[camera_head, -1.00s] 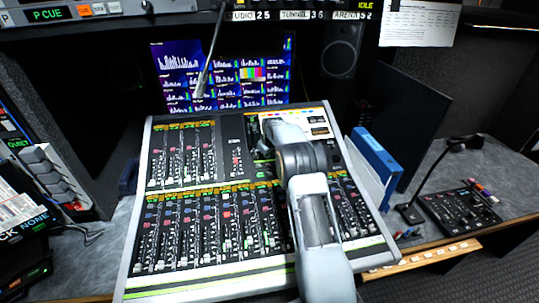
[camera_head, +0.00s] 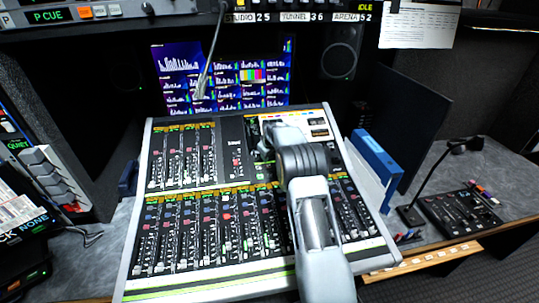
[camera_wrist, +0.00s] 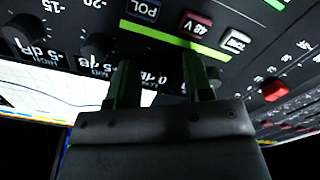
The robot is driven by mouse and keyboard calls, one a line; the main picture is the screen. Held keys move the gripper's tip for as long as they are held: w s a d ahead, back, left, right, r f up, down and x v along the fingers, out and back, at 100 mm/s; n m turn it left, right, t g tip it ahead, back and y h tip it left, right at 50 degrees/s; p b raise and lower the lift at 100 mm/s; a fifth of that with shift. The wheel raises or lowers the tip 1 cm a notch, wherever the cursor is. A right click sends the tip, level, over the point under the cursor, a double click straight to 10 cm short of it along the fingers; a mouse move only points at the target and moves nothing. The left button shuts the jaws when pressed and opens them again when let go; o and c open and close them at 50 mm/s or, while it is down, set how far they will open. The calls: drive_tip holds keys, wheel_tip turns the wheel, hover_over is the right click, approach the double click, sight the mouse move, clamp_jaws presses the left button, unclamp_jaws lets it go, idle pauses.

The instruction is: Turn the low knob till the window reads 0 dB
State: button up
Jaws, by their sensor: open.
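The mixing console (camera_head: 225,160) stands on the desk, and my arm reaches over its upper right part. My gripper (camera_wrist: 158,64) shows in the wrist view, its two dark fingers apart close to the panel. In the head view my own wrist hides the fingertips. In the wrist view one dark round knob (camera_wrist: 97,46) is just left of the left finger and another knob (camera_wrist: 26,30) is farther left. Upside-down dB lettering (camera_wrist: 152,78) shows between the fingers and is partly covered. I cannot tell which knob is the low one, nor the full reading.
Red and white buttons (camera_wrist: 197,22) are just beyond the fingers. A blue binder (camera_head: 376,157) stands right of the console. A gooseneck microphone (camera_head: 203,82) hangs over the console's back edge. A small black panel (camera_head: 460,210) lies at the right.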

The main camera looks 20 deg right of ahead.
drive_tip(key=shift+r, duration=0.1)
drive_tip(key=b+v, duration=0.2)
drive_tip(key=v, duration=1.1)
drive_tip(key=shift+s+r, duration=0.15)
drive_tip(key=shift+r, duration=0.15)
drive_tip(key=s+a+f+m+g, duration=0.1)
drive_tip(key=s+f+m, duration=0.1)
drive_tip(key=s+f, duration=0.25)
drive_tip(key=s+a+r, duration=0.1)
drive_tip(key=s+a, duration=0.3)
drive_tip(key=s, duration=0.6)
drive_tip(key=s+a+r+m, duration=0.1)
drive_tip(key=s+a, duration=0.3)
drive_tip(key=s, duration=0.6)
drive_tip(key=s+a+r+y, duration=0.1)
drive_tip(key=s+a, duration=0.3)
drive_tip(key=s, duration=0.6)
drive_tip(key=shift+r+m, duration=0.3)
drive_tip(key=shift+m, duration=0.1)
